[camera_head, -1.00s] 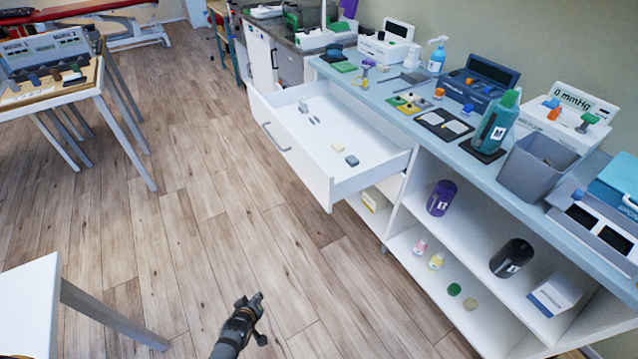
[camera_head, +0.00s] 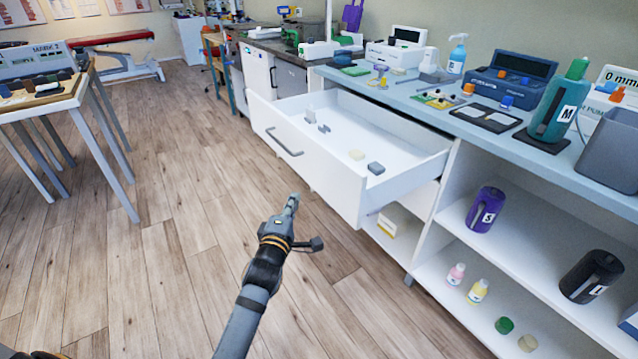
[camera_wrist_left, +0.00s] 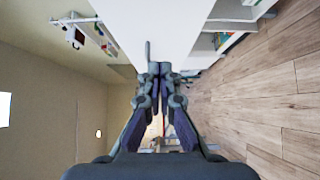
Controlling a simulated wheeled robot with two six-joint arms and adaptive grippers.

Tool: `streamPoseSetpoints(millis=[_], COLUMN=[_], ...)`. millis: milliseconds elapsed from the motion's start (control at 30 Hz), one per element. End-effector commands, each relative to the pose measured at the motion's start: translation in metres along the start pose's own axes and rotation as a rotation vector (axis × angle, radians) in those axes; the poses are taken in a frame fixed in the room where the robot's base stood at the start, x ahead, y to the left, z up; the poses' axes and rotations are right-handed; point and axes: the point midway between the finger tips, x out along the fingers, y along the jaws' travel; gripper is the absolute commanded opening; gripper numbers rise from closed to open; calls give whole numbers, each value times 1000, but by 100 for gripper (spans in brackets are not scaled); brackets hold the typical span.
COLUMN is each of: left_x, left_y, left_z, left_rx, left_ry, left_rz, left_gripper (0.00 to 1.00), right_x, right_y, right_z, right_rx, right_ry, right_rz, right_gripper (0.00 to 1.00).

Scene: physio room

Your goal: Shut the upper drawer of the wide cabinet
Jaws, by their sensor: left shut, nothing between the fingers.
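The upper drawer (camera_head: 330,185) of the wide cabinet (camera_head: 480,148) stands pulled far out in the head view, its white front facing left with a grey bar handle (camera_head: 284,141). Small grey and cream blocks lie inside it. My left gripper (camera_head: 293,201) is shut and empty, in front of and below the drawer front, seemingly apart from it. In the left wrist view the shut fingers (camera_wrist_left: 159,70) point toward a white panel (camera_wrist_left: 155,30), which looks like the drawer front. My right gripper is not in view.
The blue cabinet top (camera_head: 420,92) carries devices, a spray bottle and a teal bottle (camera_head: 557,100). Open shelves below hold a purple jug (camera_head: 485,209), a black jug (camera_head: 590,275) and small bottles. A table (camera_head: 60,98) stands at the left. The wooden floor between is clear.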

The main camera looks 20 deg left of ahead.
Motion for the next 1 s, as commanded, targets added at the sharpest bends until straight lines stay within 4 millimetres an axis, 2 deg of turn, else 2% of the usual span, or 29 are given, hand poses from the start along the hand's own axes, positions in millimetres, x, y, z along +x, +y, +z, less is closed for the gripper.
streamPoseSetpoints(millis=[100,300,400,633,1000], left_x=[28,71,83,98,99], left_y=[0,0,-1,-1,-1], left_z=[0,0,12,27,28], left_rx=[1,1,-6,-1,1], left_ry=[0,0,0,-1,0], left_rz=[2,2,-1,-2,-1], left_gripper=[0,0,0,0,0], right_x=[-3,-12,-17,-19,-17], right_y=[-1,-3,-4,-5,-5], right_z=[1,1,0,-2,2], right_rx=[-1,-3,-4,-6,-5], right_ry=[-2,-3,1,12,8], right_rz=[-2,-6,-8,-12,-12], right_gripper=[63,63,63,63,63])
